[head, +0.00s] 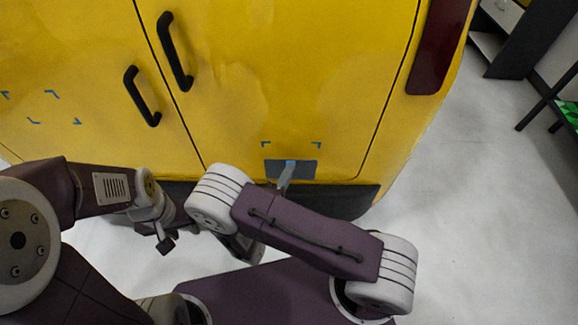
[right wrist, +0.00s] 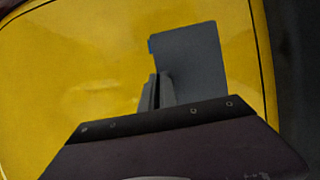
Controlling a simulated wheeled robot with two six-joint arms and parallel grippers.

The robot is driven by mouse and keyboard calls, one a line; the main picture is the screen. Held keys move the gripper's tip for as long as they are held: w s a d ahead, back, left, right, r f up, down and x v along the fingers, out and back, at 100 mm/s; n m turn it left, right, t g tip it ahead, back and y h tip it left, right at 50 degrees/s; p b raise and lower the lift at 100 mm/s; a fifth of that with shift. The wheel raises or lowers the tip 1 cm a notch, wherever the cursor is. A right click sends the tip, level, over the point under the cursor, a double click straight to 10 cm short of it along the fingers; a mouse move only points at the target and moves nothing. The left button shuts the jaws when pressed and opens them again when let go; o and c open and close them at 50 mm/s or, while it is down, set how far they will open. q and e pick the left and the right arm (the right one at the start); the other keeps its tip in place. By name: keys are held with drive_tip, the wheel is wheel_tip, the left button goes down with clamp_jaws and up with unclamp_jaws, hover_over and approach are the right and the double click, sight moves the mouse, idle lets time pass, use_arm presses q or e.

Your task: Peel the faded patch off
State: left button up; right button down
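A flat dark grey patch (head: 307,170) is at the low edge of the yellow van door (head: 310,75), below two blue corner marks (head: 318,144). A light blue bit shows at its upper middle. The right wrist view shows the patch (right wrist: 197,60) as a grey rectangle with a small blue tab on its left edge. My right gripper (head: 286,176) is in front of the patch; its fingers (right wrist: 155,90) are close together at the patch's lower left in the wrist view. Whether they hold it is unclear. My left gripper (head: 165,243) hangs low at the left, away from the patch.
Two black handles (head: 176,55) (head: 140,97) stick out from the doors. More blue corner marks (head: 52,94) are on the left door. A dark bumper (head: 345,200) runs below the doors. Pale floor (head: 470,210) is clear at the right, with dark furniture (head: 512,40) beyond.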

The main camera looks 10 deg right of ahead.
drive_tip(key=shift+s+a, duration=0.2)
drive_tip(key=shift+s, duration=0.45)
drive_tip(key=shift+s+a, duration=0.15)
drive_tip(key=shift+s, duration=0.45)
